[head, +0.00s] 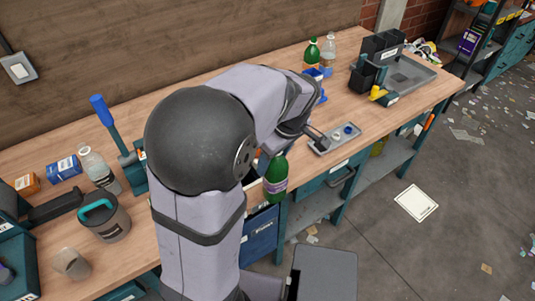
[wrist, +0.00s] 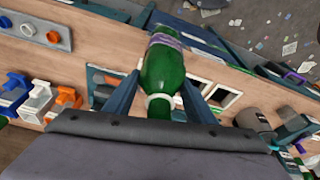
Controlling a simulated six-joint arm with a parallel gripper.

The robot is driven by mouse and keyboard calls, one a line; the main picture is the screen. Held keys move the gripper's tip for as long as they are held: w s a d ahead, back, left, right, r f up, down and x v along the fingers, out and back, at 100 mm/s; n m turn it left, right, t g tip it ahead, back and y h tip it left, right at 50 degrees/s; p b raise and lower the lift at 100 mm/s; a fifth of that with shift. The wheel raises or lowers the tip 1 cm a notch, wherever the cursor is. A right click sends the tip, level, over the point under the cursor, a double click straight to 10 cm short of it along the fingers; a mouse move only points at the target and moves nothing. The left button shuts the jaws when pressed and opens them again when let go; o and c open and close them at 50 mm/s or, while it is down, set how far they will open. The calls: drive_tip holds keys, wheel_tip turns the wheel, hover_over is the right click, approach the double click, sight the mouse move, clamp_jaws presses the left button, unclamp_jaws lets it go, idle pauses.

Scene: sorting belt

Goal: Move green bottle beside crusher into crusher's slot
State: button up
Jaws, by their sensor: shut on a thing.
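The green bottle (head: 276,180), with a purple label, hangs by the front edge of the bench in the head view. In the wrist view the green bottle (wrist: 163,70) lies between the two fingers of my gripper (wrist: 161,82). My gripper is shut on it near the neck, where a pale ring shows. In the head view my arm hides most of the gripper. A teal device with a blue lever (head: 102,110) stands left of my arm; it may be the crusher, but its slot is not clear. A second green bottle (head: 312,54) stands at the back of the bench.
A clear bottle (head: 328,52) stands by the second green bottle. A grey button plate (head: 335,139) lies near the front edge. Black bins (head: 368,76) and a grey tray (head: 415,76) are at right. A grey mug (head: 104,220) and small boxes are at left.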

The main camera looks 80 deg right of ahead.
drive_tip(key=w+d+r+p, duration=0.6)
drive_tip(key=w+d+p, duration=0.1)
drive_tip(key=w, duration=0.3)
drive_tip(key=w+d+r+p, duration=0.6)
drive_tip(key=w+p, duration=0.1)
drive_tip(key=w, duration=0.3)
drive_tip(key=w+a+p, duration=0.1)
drive_tip(key=w+p, duration=0.3)
drive_tip(key=w, duration=0.7)
drive_tip(key=shift+w+r+n, duration=0.2)
drive_tip(key=shift+w+n, duration=0.15)
drive_tip(key=shift+n, duration=0.05)
drive_tip(key=shift+f, duration=0.15)
wheel_tip(320, 180, down, 13)
drive_tip(key=b, duration=0.8)
drive_tip(key=shift+b, duration=0.4)
